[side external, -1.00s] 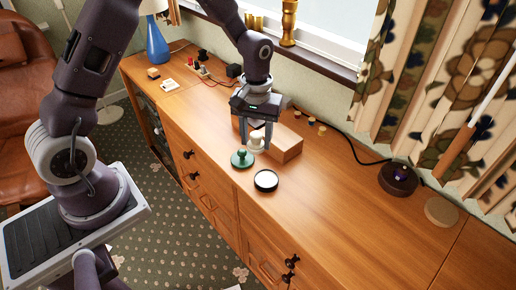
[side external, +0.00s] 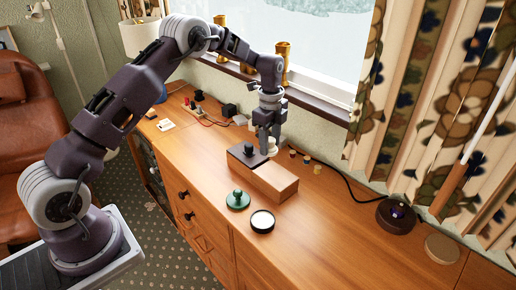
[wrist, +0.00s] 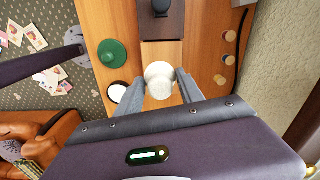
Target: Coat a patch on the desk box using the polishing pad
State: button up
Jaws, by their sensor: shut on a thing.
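My gripper (side external: 268,143) is shut on a pale cream knobbed pad (side external: 270,151), held upright; in the wrist view the pad (wrist: 159,78) sits between the fingertips. The wooden desk box (side external: 278,181) stands on the long cabinet top. A dark plate (side external: 241,155) with a black knob (side external: 249,150) covers one end of its top. The pad is over or on the bare part of the box top, beside the plate. I cannot tell whether it touches the wood. The pad's underside is hidden.
A green knobbed pad (side external: 238,199) and a round white dish with a black rim (side external: 262,221) stand in front of the box. Several small pegs (side external: 306,159) and a black cable lie behind it. A dark round device (side external: 396,215) stands to the right. The cabinet top between is clear.

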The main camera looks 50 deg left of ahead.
aim_at(286, 182)
jog(key=shift+w+f+m, duration=0.2)
jog(key=shift+w+m, duration=0.15)
jog(key=shift+m, duration=0.15)
jog(key=shift+f, duration=2.95)
jog(key=shift+d+f, duration=0.2)
jog(key=shift+f, duration=0.3)
jog(key=shift+d+f, duration=0.15)
jog(key=shift+f, duration=0.3)
jog(key=shift+d, duration=3.05)
jog(key=shift+a, duration=3.55)
jog(key=shift+r, duration=4)
jog(key=shift+d, duration=0.1)
